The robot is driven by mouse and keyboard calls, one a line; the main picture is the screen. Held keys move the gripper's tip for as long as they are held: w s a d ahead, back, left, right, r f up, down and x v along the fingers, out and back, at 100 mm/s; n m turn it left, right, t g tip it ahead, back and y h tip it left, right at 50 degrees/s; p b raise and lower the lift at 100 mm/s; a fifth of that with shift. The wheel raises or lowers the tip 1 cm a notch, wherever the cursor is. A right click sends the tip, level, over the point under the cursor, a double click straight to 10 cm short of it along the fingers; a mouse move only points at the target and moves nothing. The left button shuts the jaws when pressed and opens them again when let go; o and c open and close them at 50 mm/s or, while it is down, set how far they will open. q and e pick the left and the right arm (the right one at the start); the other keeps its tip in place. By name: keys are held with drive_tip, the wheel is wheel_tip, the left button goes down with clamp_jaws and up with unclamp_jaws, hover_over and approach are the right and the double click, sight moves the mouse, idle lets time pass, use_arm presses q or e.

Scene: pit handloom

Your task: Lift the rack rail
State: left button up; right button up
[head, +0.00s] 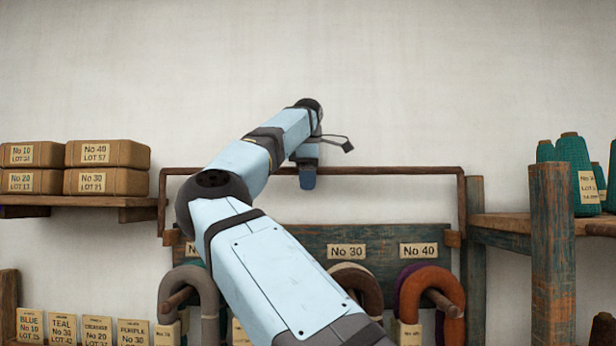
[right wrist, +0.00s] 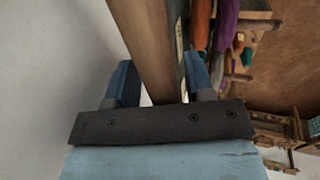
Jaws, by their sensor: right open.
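The rack rail (head: 400,171) is a thin brown bar running level above the skein rack, with its ends turned down at both sides. My right gripper (head: 307,178) is at the rail, near its middle, and its blue finger reaches down across the bar. In the right wrist view the rail (right wrist: 148,45) passes between the two blue fingers of my right gripper (right wrist: 160,78). The fingers stand apart, one on each side of the rail, with a gap visible. My arm hides part of the rack below. My left gripper is out of view.
Wrapped parcels (head: 107,153) sit on the left shelf (head: 75,202). Teal cones (head: 573,165) stand on the right shelf (head: 515,222), beside a wooden post (head: 552,260). The wall above is bare.

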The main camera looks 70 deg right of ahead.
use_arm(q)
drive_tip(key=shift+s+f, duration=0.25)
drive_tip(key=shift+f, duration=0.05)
use_arm(e)
drive_tip(key=v, duration=1.3)
drive_tip(key=shift+r, duration=0.35)
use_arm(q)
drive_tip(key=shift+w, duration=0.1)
use_arm(e)
drive_tip(key=shift+c, duration=0.4)
